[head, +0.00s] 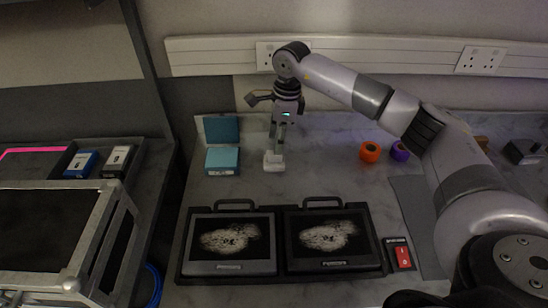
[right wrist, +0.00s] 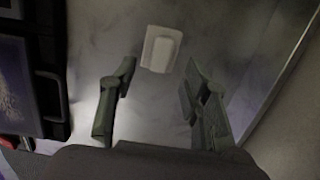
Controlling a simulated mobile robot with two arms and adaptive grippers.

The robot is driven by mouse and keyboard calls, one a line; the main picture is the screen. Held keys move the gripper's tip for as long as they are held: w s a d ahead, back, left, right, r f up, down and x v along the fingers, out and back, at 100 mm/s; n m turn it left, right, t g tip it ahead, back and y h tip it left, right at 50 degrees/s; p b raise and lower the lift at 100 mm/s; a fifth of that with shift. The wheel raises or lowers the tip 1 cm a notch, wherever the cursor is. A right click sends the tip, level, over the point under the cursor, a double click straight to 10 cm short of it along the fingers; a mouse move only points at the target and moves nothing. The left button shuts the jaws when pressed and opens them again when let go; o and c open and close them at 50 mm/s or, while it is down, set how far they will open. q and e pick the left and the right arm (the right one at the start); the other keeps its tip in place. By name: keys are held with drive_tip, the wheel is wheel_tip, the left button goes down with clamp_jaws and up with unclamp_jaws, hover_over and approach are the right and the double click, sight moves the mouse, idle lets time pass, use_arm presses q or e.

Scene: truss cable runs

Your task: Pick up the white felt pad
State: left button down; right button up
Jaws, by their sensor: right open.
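The white felt pad (head: 274,165) lies on the grey marbled worktop, a little right of the blue box. It also shows in the right wrist view (right wrist: 160,48), as a pale block with rounded corners. My right gripper (head: 278,146) points down just above the pad, and its fingers partly overlap the pad's far side in the head view. In the right wrist view its two fingers (right wrist: 159,72) are apart with nothing between them, and the pad lies just beyond the fingertips. I cannot tell whether the fingers touch it. My left gripper is not in view.
A light blue box (head: 222,162) stands left of the pad. Two dark framed panels (head: 230,243) with handles lie in front, beside a red switch (head: 403,257). Orange (head: 370,152) and purple (head: 400,151) rolls sit to the right. The worktop between pad and rolls is clear.

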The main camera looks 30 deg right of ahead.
sight(274, 159)
drive_tip(key=shift+f, duration=0.45)
drive_tip(key=f, duration=0.1)
drive_tip(key=f+p, duration=0.1)
drive_tip(key=f, duration=0.1)
drive_tip(key=a+f+p, duration=0.1)
drive_tip(key=shift+w+f, duration=0.3)
drive_tip(key=shift+f, duration=0.1)
drive_tip(key=shift+c, duration=0.4)
clamp_jaws()
